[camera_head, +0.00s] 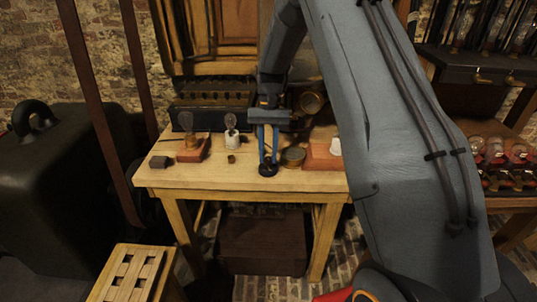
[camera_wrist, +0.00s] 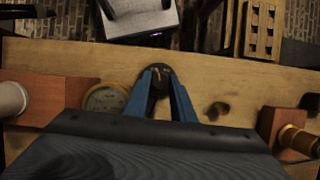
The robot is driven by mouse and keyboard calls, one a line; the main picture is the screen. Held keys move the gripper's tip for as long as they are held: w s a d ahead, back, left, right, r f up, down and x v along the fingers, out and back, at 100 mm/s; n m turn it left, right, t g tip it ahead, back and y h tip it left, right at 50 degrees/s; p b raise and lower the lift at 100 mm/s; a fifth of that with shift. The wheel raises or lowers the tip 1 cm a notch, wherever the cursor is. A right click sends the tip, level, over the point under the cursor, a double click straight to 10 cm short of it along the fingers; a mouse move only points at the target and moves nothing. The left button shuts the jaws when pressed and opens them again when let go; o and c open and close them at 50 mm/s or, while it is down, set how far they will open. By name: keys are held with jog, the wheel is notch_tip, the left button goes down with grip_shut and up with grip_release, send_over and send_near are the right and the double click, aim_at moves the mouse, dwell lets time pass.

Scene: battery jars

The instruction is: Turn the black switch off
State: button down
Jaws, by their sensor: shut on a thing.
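The black switch (camera_head: 267,170) is a small round black base at the front edge of the wooden table. In the wrist view the black switch (camera_wrist: 158,71) shows between and just beyond my fingertips, with a small brass-coloured part at its middle. My gripper (camera_head: 268,160) points down onto it from above with two blue fingers. In the wrist view my gripper (camera_wrist: 159,88) has its fingers converging and closed on the switch's middle part. The fingertips hide most of that part, so its position cannot be told.
A round brass gauge (camera_head: 293,156) lies close beside the switch. Another bulb (camera_head: 231,121) stands between. A dark battery rack (camera_head: 205,113) is behind. The table front (camera_head: 215,178) is clear.

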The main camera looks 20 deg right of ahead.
jog(key=n+h, duration=0.1)
jog(key=n, duration=0.1)
jog(key=n+h, duration=0.1)
jog(key=n, duration=0.2)
jog(key=shift+w+a+r, duration=0.1)
jog(key=shift+a, duration=0.1)
jog(key=shift+n, duration=0.4)
jog(key=c, duration=1.5)
grip_release()
jog(key=shift+b+v, duration=1)
jog(key=shift+v, duration=2.85)
jog(key=shift+a, duration=0.1)
